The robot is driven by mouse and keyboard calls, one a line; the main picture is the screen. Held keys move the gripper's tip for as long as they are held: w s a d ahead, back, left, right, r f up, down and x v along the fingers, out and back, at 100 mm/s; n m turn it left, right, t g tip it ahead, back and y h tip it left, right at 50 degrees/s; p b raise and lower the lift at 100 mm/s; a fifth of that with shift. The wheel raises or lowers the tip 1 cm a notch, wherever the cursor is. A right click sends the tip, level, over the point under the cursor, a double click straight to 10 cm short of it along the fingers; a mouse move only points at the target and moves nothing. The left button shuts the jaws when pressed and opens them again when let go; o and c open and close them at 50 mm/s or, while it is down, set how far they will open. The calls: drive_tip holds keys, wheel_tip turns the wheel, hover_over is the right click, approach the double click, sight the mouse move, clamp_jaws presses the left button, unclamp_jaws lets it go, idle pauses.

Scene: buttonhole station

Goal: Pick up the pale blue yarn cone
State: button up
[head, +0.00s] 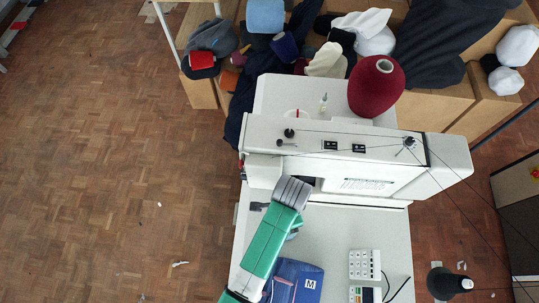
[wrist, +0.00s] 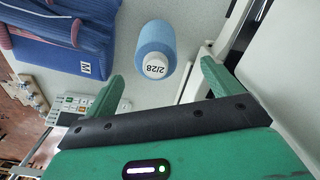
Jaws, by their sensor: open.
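The pale blue yarn cone (wrist: 155,45) stands on the pale table in the wrist view, with a white top marked 2/28 facing me. My gripper (wrist: 161,84) is open, with one green finger to the lower left of the cone and the other to its lower right. The cone lies beyond the fingertips, roughly centred between them, and nothing is held. In the head view my green arm reaches over the sewing machine's table, and the cone is mostly or wholly hidden by it.
Folded blue fabric with an M label (head: 296,278) lies left of the cone in the wrist view (wrist: 55,35). A white control panel (head: 364,265) is nearby.

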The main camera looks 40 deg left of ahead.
drive_tip(key=shift+s+d+f, duration=0.1)
drive_tip(key=shift+d, duration=0.1)
drive_tip(key=shift+s+d+f, duration=0.1)
drive_tip(key=shift+d+f, duration=0.05)
drive_tip(key=shift+f, duration=0.35)
drive_tip(key=shift+s+d+f, duration=0.1)
drive_tip(key=shift+f, duration=0.4)
drive_tip(key=f, duration=0.5)
drive_tip(key=shift+w+d+f, duration=0.1)
drive_tip(key=shift+w+f, duration=0.2)
drive_tip(key=shift+w, duration=0.05)
drive_tip(key=shift+r, duration=0.15)
drive_tip(key=c, duration=1.5)
